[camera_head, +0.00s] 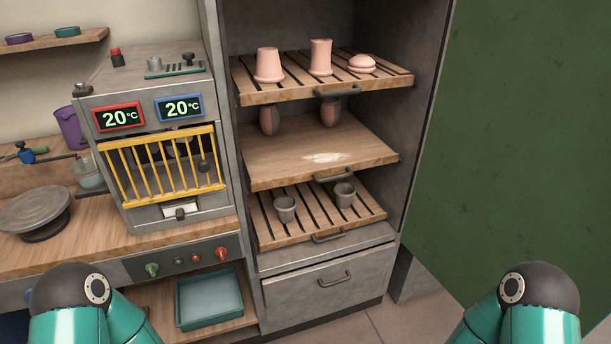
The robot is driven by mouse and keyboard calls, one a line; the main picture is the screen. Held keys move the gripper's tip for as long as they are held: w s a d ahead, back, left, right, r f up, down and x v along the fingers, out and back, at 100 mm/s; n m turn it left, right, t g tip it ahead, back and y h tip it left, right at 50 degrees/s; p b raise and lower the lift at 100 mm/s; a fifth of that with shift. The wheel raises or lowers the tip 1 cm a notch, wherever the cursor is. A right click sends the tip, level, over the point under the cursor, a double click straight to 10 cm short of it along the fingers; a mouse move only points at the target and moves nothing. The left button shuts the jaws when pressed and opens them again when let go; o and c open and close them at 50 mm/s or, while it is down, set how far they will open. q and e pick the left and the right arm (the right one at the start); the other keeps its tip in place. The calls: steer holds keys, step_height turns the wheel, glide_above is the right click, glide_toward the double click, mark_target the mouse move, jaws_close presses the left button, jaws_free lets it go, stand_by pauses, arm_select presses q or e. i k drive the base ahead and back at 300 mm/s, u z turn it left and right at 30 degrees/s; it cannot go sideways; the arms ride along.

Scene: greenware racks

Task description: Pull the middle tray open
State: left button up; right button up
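The middle tray (280,160) is a plain wooden board in the grey rack, between two slatted trays. A white powdery patch (324,157) lies near its front. Its dark bar handle (333,177) is at the front edge, right of centre. Two brown vases (269,121) (330,112) stand towards its back, their tops hidden by the tray above. I cannot tell how far out the tray sits. Only teal links of my two arms show in the bottom corners; both grippers are out of view.
The top tray (290,91) bears pink pots, and the bottom tray (300,233) two grey cups (285,209) (344,195). A drawer (310,294) is below. A kiln with a yellow grille (160,165) stands left. A green panel (520,130) stands right. Clear floor shows in front.

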mark_target(303, 148)
steer(key=k, duration=0.9)
steer(key=z, duration=0.15)
steer(key=i, duration=0.9)
steer(key=u, duration=0.2)
steer(key=k, duration=0.55)
steer(key=z, duration=0.55)
steer(key=i, duration=1.25)
steer(key=u, duration=0.4)
